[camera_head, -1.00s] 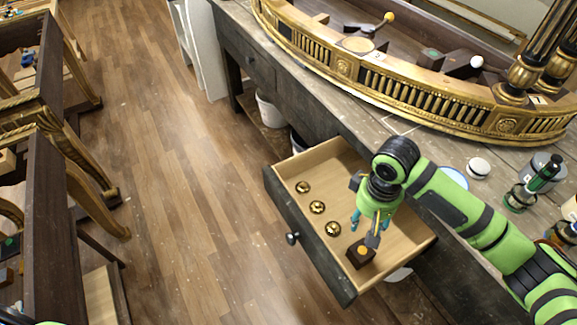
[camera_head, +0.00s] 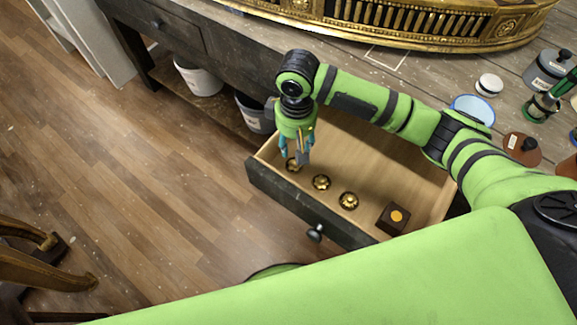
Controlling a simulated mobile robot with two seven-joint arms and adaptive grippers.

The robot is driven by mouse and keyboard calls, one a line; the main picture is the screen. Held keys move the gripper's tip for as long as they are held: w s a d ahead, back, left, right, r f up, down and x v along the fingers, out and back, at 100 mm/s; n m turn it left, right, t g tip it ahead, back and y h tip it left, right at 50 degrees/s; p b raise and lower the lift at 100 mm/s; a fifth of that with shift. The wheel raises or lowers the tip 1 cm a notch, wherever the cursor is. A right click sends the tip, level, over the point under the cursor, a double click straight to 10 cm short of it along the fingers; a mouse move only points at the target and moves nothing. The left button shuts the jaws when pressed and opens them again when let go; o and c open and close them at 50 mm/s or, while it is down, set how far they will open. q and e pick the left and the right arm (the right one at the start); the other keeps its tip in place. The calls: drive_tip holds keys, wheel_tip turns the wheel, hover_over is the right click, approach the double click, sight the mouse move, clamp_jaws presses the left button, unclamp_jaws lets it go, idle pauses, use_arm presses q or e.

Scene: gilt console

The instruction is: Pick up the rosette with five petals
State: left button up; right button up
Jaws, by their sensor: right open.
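Three small gold rosettes lie in a row in the open wooden drawer (camera_head: 412,165): a far-left one (camera_head: 292,166), a middle one (camera_head: 321,182) and a near-right one (camera_head: 348,200). They are too small for me to count petals. My right gripper (camera_head: 294,159) is open and points down over the far-left rosette, partly covering it. I cannot tell whether it touches that rosette. The other two rosettes are uncovered. My left gripper is out of view.
A dark block with an orange spot (camera_head: 393,217) sits in the drawer's near right corner. The drawer's front has a dark knob (camera_head: 315,233). The bench top holds a gilt console piece (camera_head: 400,18), a white-lidded jar (camera_head: 489,85) and other jars at right. A large green part of mine crosses the bottom.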

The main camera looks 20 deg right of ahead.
sight(294, 161)
drive_tip(key=shift+s+d+f+b, duration=0.1)
drive_tip(key=shift+f+b, duration=0.25)
drive_tip(key=shift+f, duration=0.45)
drive_tip(key=f, duration=0.7)
drive_tip(key=shift+w+f, duration=0.1)
drive_tip(key=shift+w, duration=0.2)
clamp_jaws()
